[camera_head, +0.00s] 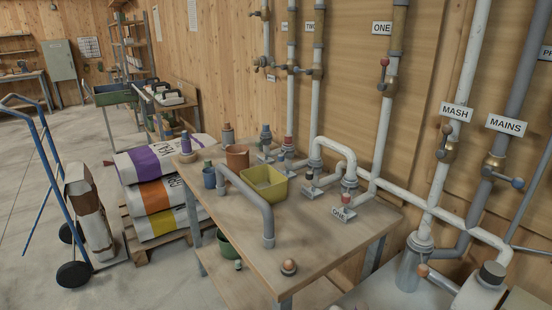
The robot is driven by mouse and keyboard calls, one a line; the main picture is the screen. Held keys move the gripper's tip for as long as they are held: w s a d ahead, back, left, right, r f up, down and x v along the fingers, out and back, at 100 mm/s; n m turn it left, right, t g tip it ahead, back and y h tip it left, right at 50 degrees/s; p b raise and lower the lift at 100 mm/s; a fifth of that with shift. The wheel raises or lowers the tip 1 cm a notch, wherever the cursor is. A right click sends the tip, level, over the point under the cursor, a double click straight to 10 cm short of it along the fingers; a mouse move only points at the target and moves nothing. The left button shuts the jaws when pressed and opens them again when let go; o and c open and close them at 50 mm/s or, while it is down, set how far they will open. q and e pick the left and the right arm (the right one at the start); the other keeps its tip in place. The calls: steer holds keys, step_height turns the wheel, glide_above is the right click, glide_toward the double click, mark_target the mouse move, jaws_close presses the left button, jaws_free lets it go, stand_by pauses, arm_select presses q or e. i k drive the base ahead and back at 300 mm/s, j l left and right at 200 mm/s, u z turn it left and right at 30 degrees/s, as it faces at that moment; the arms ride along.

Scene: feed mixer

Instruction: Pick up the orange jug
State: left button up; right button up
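An orange-brown, round, open-topped vessel (237,157) stands upright at the back left of the wooden table (310,232). It is the only orange jug-like thing I can make out, and I cannot see a handle on it. Neither of my grippers shows in the head view.
Stacked sacks (158,178) and a blue hand truck (45,165) stand left.

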mark_target(237, 156)
steer(key=i+j+z, duration=0.25)
steer(key=j, duration=0.35)
steer(key=i+j+z, duration=0.3)
steer(key=j, duration=0.35)
steer(key=i+j+z, duration=0.15)
steer(key=j, duration=0.2)
steer(key=i+j+z, duration=0.1)
steer(key=j, duration=0.25)
steer(key=i, duration=0.05)
